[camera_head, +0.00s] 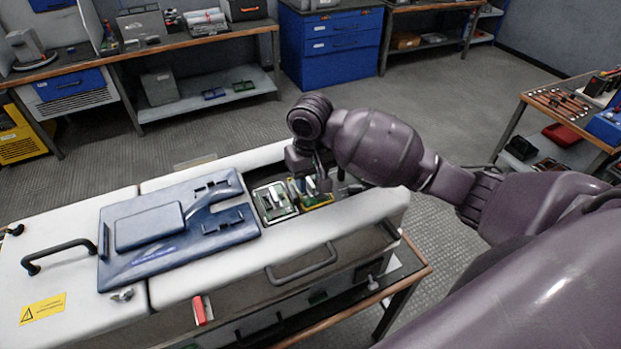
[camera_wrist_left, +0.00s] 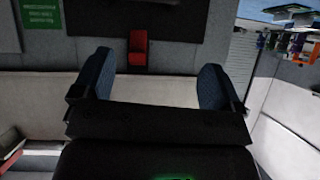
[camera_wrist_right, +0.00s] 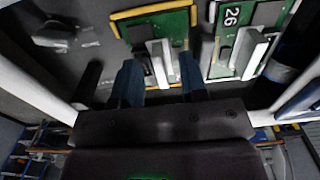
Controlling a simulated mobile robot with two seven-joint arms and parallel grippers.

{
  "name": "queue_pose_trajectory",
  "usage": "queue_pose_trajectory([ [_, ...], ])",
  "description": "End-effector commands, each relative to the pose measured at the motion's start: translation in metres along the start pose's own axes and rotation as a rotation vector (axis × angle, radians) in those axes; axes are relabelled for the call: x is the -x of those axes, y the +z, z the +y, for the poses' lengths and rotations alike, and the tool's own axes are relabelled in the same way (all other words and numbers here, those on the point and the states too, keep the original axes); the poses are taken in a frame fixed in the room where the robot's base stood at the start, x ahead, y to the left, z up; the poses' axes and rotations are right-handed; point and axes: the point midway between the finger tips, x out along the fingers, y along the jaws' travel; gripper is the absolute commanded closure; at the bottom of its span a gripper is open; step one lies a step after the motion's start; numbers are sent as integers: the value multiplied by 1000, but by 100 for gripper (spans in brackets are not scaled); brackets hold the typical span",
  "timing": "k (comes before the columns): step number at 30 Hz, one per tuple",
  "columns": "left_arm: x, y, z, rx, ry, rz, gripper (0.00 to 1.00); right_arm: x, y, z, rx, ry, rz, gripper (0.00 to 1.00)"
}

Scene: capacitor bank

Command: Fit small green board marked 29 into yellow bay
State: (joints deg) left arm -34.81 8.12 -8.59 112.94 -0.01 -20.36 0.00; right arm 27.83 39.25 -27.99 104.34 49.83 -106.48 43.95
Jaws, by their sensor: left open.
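A green board (camera_wrist_right: 178,32) sits within a yellow frame, the yellow bay (camera_wrist_right: 128,14), in the right wrist view; its number is hidden, and I cannot tell whether it is fully seated. A pale upright handle (camera_wrist_right: 157,64) stands on it. My right gripper (camera_wrist_right: 160,72) is at this board, one blue finger on each side of the handle; I cannot tell whether they touch it. In the head view my right gripper (camera_head: 312,184) is low over the yellow bay (camera_head: 318,203). My left gripper (camera_wrist_left: 155,88) is open and empty, facing a grey cabinet side.
A green board marked 26 (camera_wrist_right: 240,45) sits beside the yellow bay. A blue panel (camera_head: 150,262) lies on the white cabinet top (camera_head: 165,290), left of the bays. A metal handle (camera_head: 300,268) and a red tag (camera_head: 203,310) are on the cabinet's near side.

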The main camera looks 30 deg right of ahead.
Motion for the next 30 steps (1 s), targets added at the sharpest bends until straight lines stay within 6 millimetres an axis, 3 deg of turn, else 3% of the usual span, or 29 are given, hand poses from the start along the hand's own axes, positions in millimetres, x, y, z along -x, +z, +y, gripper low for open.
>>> queue_pose_trajectory([
  [5, 0, 14, 0, 2, -1, -27, 9, 37, -2, 0, 1, -1, 8, 61],
  [15, 3, 8, 0, 3, -1, -21, 9, 94, -1, 1, 1, 2, 6, 61],
  [21, 4, 7, 0, 3, -1, -20, 9, 106, 0, 0, 0, 0, 3, 61],
  [30, 3, 7, 0, 3, -1, -19, 9, 106, 0, 0, 0, -1, 3, 61],
])
